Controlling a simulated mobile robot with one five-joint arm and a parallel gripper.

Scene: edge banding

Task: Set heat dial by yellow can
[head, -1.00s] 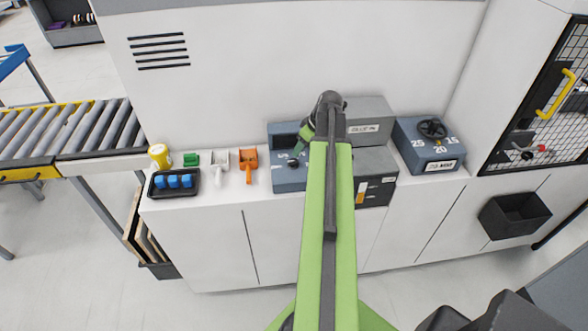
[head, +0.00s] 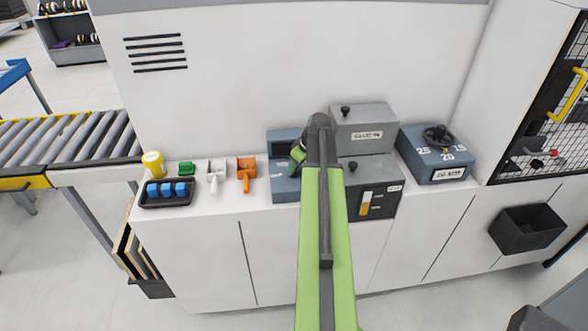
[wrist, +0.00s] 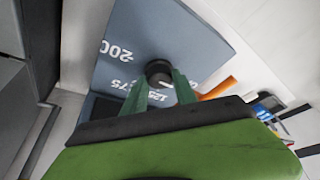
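The yellow can (head: 152,163) stands at the left end of the white counter, behind a black tray. The heat dial is a black round knob (wrist: 158,72) on a blue-grey box (wrist: 183,38) with white numbers, 200 and 175 readable and another partly covered by a finger. In the head view that box (head: 284,187) sits mid-counter, partly hidden by my arm. My gripper (wrist: 161,80) has its two green fingers apart, one at each side of the knob's near edge. Whether they touch it is unclear. The knob's pointer cannot be made out.
The black tray (head: 145,204) holds blue blocks. A green block (head: 187,168), a white scoop (head: 216,175) and an orange scoop (head: 246,173) lie between can and box. A grey glue unit (head: 373,171) adjoins my arm. Another dial box (head: 437,155) stands right.

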